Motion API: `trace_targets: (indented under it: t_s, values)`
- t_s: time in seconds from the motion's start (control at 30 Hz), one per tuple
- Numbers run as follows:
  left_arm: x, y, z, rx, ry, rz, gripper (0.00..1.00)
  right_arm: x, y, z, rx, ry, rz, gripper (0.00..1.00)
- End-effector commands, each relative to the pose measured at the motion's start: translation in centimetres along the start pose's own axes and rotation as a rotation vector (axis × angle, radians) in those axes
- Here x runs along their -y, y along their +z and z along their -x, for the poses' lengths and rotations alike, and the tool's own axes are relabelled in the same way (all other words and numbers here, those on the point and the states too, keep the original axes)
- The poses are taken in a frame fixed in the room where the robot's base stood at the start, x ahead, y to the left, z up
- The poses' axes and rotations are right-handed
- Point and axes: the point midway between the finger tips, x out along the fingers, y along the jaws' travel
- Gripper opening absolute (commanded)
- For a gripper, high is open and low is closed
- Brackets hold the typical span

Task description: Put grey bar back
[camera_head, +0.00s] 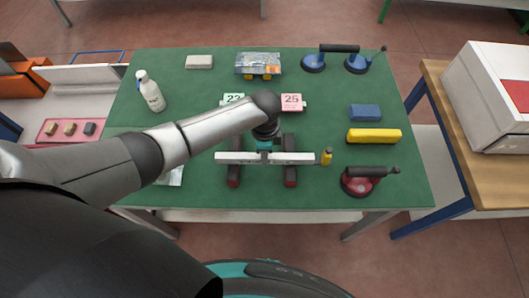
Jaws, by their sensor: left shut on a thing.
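A long light grey bar (238,158) lies crosswise near the middle of the green table. My left gripper (265,150) is over its middle, shut on it from above, and hides a part of it. Below the bar are two dark red blocks with dark tops, a left one (234,177) and a right one (291,177). I cannot tell whether the bar touches them or hangs just above. My right gripper is out of view.
The green table (330,195) also holds a white bottle (150,92), blue suction lifters (314,62), a red suction lifter (358,183), a yellow block (374,136), a blue block (365,112) and number cards (292,103). A small yellow-capped item (327,156) stands at the bar's right end.

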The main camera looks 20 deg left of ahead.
Motion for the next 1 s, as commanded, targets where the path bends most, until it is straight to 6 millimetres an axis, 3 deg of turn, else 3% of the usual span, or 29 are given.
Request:
trace_targets:
  t_s: [0.67, 0.7, 1.0]
  values:
    - [0.05, -0.08, -0.93, -0.001, -0.001, 0.000, 0.00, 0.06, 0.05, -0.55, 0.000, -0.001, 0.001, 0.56]
    - [0.06, -0.08, -0.90, -0.002, -0.001, 0.000, 0.30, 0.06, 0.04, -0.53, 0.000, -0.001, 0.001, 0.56]
    - [0.03, -0.04, -0.91, -0.001, -0.001, 0.000, 0.62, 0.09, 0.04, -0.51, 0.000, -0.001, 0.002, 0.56]
